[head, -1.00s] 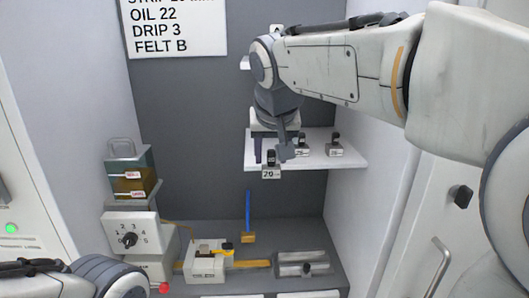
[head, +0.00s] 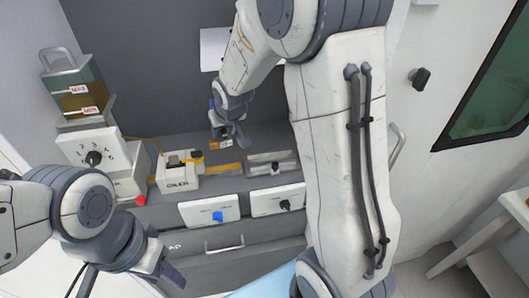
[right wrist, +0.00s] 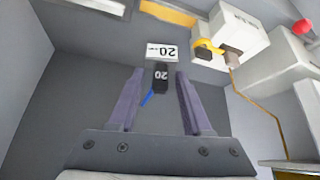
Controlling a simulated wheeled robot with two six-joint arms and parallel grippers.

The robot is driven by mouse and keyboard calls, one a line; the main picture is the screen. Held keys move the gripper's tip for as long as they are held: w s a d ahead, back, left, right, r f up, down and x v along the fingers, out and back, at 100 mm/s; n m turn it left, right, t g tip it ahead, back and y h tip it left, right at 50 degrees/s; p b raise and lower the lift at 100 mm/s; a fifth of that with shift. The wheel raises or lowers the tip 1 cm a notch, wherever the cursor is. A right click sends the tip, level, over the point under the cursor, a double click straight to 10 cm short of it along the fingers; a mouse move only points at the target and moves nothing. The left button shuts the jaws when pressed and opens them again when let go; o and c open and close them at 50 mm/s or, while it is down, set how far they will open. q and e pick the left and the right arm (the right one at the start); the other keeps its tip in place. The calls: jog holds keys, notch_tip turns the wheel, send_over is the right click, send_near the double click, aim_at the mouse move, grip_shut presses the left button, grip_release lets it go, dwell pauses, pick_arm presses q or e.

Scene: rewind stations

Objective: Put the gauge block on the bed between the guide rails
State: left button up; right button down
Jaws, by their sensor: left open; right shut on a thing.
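The gauge block (right wrist: 163,52), pale and marked 20, has a black knob (right wrist: 160,76) between the fingers of my right gripper (right wrist: 160,84). That gripper is shut on the knob, with the block beyond the fingertips. In the head view my right gripper (head: 228,135) hangs over the back of the bench; the block is hard to make out there. Two grey bars that look like the guide rails (head: 270,158) lie on the bench to its right, with a small dark knob. The bed between them is barely visible. My left gripper (head: 165,264) is open and empty at lower left.
The oiler (head: 180,182) stands left of the rails, with a yellow strip (head: 224,169) running right from it. A dial box (head: 92,156) and oil tank (head: 75,92) stand further left. White panels (head: 209,211) and a drawer handle (head: 224,246) are on the bench front.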

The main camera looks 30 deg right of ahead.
jog(key=d+f+p, duration=0.2)
jog(key=d+f, duration=0.1)
jog(key=d, duration=0.3)
jog(key=m+h+p, duration=0.2)
jog(key=m, duration=0.1)
send_over(270, 152)
jog(key=s+a, duration=0.1)
jog(key=s, duration=0.1)
jog(key=shift+s+d+f+b, duration=0.1)
jog(key=shift+f+b, duration=1.95)
jog(key=shift+f, duration=0.6)
jog(key=shift+s+d+f+b, duration=0.1)
jog(key=shift+f+b, duration=1.95)
jog(key=shift+f, duration=0.6)
jog(key=shift+f, duration=0.1)
jog(key=shift+f, duration=0.2)
jog(key=shift+c, duration=1.7)
grip_release()
jog(key=shift+r, duration=0.1)
jog(key=shift+r, duration=0.1)
